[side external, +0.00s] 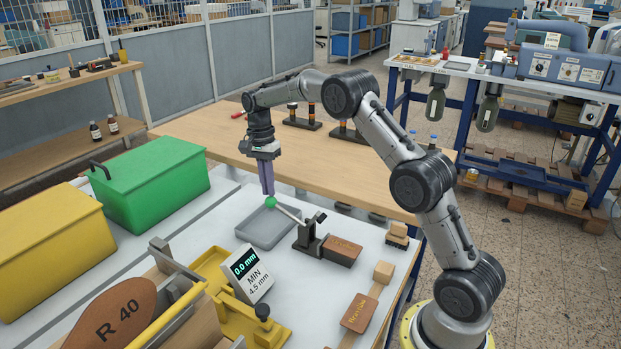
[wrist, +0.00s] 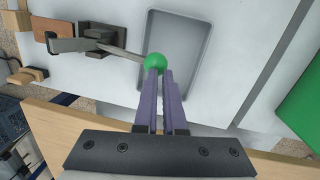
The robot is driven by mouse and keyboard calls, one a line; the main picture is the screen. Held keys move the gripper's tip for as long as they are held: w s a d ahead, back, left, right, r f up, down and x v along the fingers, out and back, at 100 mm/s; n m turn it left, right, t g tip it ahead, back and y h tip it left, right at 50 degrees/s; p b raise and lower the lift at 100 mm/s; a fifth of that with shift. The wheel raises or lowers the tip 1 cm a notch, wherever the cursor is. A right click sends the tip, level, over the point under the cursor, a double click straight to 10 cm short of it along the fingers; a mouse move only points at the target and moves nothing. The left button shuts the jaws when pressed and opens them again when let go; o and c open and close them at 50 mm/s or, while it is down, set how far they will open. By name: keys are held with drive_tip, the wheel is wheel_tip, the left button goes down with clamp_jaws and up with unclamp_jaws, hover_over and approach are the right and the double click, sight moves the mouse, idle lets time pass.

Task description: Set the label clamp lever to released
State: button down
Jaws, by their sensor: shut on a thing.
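The label clamp lever (side external: 289,211) is a thin metal rod with a green ball knob (side external: 271,202) at its end. It runs from a dark clamp base (side external: 308,239) out to the left over the grey tray. In the wrist view the knob (wrist: 155,62) sits at the tips of my gripper's purple fingers, and the lever (wrist: 122,50) runs left to the clamp base (wrist: 93,40). My gripper (side external: 269,192) points down and is shut on the green knob. A brown label block (side external: 342,250) is beside the clamp base.
A shallow grey tray (side external: 262,232) lies under the knob. A green box (side external: 152,184) and a yellow box (side external: 45,245) stand at left. A gauge reading 0.0 mm (side external: 246,274) and a yellow fixture (side external: 213,265) are in front. Wooden blocks (side external: 383,272) lie at right.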

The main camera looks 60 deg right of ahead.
drive_tip(key=shift+s+f, duration=0.1)
drive_tip(key=shift+f, duration=0.3)
wheel_tip(320, 180, up, 14)
drive_tip(key=w, duration=0.1)
drive_tip(key=shift+w+d+r, duration=0.25)
drive_tip(key=shift+w+d, duration=0.15)
drive_tip(key=shift+d, duration=0.05)
